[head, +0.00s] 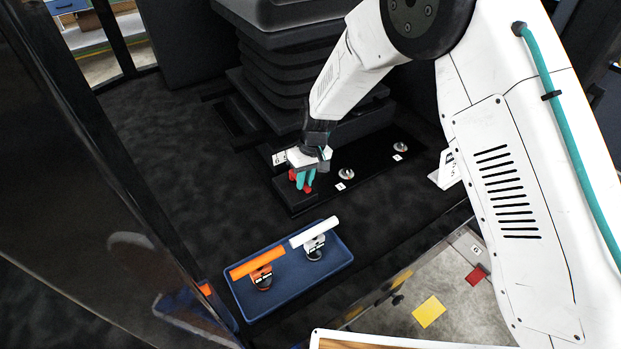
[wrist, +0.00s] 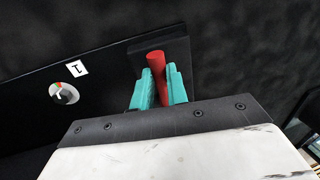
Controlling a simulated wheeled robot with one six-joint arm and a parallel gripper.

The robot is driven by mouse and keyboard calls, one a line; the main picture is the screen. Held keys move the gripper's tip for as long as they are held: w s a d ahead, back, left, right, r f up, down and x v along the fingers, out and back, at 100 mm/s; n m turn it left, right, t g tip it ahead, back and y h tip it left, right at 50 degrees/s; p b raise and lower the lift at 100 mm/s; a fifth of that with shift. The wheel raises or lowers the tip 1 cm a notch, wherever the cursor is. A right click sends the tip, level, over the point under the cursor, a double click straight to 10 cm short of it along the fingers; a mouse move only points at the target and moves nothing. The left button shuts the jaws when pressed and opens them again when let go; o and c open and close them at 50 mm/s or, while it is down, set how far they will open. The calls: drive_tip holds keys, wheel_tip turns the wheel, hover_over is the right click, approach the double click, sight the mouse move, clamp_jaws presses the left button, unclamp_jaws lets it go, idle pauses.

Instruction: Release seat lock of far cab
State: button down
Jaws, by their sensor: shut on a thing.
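My gripper (head: 304,179), with teal fingers, is low beside the black seat base (head: 300,196). Its fingers are shut around an upright red lever (wrist: 156,64) at the end of the black base panel. The lever's red also shows beside the fingers in the head view (head: 293,175). In the wrist view a finger stands on each side of the lever, and its lower part is hidden. A round dial (wrist: 64,93) with red and green marks sits on the panel, next to a small white label (wrist: 77,69). The black bellows seat (head: 285,70) rises behind.
Two silver round fittings (head: 346,174) with labels lie along the base, to the right of my gripper. A blue tray (head: 335,279) in front holds an orange-handled (head: 257,262) and a white-handled piece (head: 314,232). A dark glossy panel (head: 90,170) stands at the left.

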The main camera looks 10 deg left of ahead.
idle(0.3)
drive_tip(key=c, duration=1.4)
unclamp_jaws()
drive_tip(key=r, duration=0.5)
drive_tip(key=w+d+r, duration=0.1)
drive_tip(key=r, duration=0.1)
drive_tip(key=shift+d+r, duration=0.1)
drive_tip(key=shift+r, duration=0.25)
